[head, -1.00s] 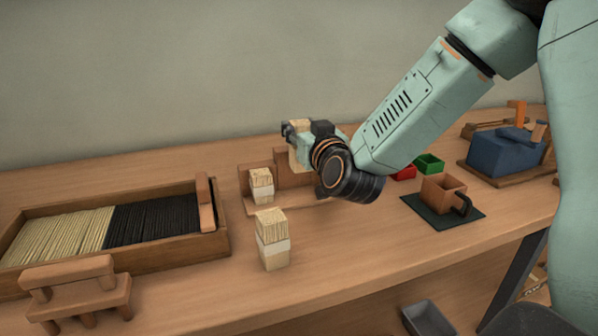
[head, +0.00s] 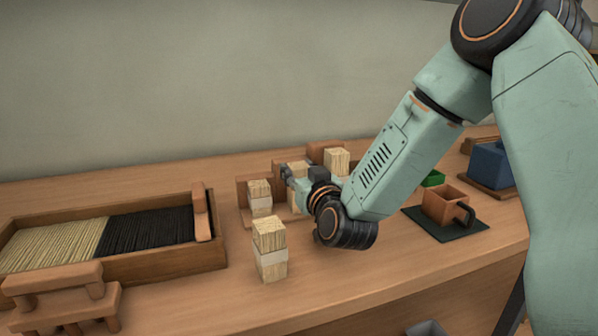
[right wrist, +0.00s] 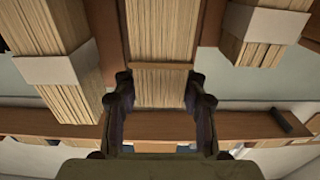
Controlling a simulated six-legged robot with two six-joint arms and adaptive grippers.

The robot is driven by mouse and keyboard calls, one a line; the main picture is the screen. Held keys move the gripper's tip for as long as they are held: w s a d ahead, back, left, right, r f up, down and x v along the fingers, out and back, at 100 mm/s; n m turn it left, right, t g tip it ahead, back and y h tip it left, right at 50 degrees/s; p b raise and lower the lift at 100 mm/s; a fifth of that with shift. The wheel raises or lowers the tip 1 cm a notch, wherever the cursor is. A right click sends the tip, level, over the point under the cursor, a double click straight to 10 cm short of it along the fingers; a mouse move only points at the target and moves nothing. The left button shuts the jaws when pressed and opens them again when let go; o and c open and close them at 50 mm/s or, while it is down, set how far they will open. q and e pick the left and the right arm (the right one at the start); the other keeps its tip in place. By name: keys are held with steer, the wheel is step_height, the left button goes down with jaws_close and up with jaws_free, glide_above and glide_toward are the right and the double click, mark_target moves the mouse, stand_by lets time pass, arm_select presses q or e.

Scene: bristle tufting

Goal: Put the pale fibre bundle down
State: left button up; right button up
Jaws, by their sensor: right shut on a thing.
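My right gripper (head: 297,178) is shut on a pale fibre bundle (head: 296,167), held upright at the middle of a wooden rack (head: 243,190). The right wrist view shows this bundle (right wrist: 160,45) between the two fingers (right wrist: 160,104). Gripper and wrist partly cover it in the head view, and I cannot tell whether its foot touches the rack. A pale bundle (head: 259,199) stands to its left and another (head: 337,161) to its right. A further white-banded bundle (head: 270,249) stands on the table in front. My left gripper is out of view.
A wooden tray (head: 170,263) of pale and black fibres lies at the left, with a small wooden stand (head: 55,284) before it. The front right tabletop is clear.

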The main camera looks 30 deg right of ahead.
steer(key=o, duration=1.2)
steer(key=shift+f, duration=0.15)
steer(key=shift+s+r, duration=0.2)
steer(key=shift+s, duration=0.05)
steer(key=p+v, duration=0.6)
steer(key=v, duration=0.5)
steer(key=shift+s+a, duration=0.15)
steer(key=shift+s, duration=0.05)
